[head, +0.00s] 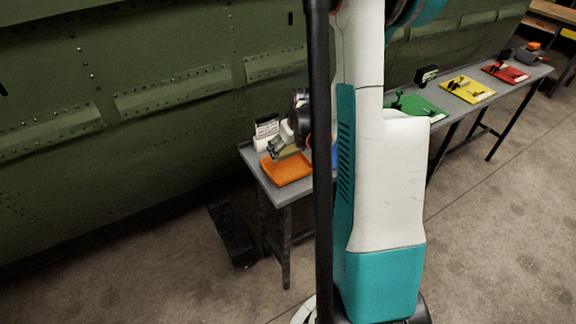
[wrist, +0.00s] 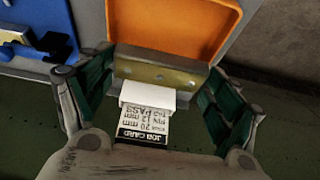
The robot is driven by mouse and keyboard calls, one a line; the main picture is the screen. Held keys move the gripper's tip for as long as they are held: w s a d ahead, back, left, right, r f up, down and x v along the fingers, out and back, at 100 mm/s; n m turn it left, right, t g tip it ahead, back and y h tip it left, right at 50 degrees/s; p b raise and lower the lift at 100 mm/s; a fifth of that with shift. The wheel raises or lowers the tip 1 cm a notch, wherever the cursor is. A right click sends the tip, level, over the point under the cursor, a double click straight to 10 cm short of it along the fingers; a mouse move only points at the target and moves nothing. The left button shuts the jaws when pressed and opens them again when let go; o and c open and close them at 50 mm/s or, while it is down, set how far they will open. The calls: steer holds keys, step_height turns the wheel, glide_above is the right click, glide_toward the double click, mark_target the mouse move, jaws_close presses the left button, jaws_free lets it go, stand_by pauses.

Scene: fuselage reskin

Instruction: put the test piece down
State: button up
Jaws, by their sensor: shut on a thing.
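The test piece (wrist: 158,72) is a dull olive-brown metal bar with a few small holes, seen in the wrist view. My gripper (wrist: 160,82) is shut on it, with one green-padded finger at each end of the bar. In the head view my gripper (head: 277,147) hangs over the near end of the grey table, above the orange tray (head: 288,171). The orange tray also shows in the wrist view (wrist: 180,22), beyond the bar. The gap between bar and tray is hard to judge.
A white stand with a printed job card (head: 265,132) is beside the tray; its card reads in the wrist view (wrist: 143,135). A blue tray (wrist: 25,65) lies to the other side. Green (head: 420,108), yellow (head: 467,91) and red (head: 506,74) trays stand farther along. The green fuselage (head: 150,90) flanks the table.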

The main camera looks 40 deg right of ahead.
mark_target(286, 167)
steer(key=shift+f+b, duration=0.75)
steer(key=shift+f, duration=2.3)
steer(key=shift+f, duration=0.1)
steer(key=o, duration=0.8)
steer(key=shift+c, duration=0.2)
steer(key=shift+r, duration=0.3)
steer(key=p+v, duration=0.3)
steer(key=v, duration=0.8)
steer(key=shift+s+r, duration=0.3)
steer(key=shift+a, duration=0.15)
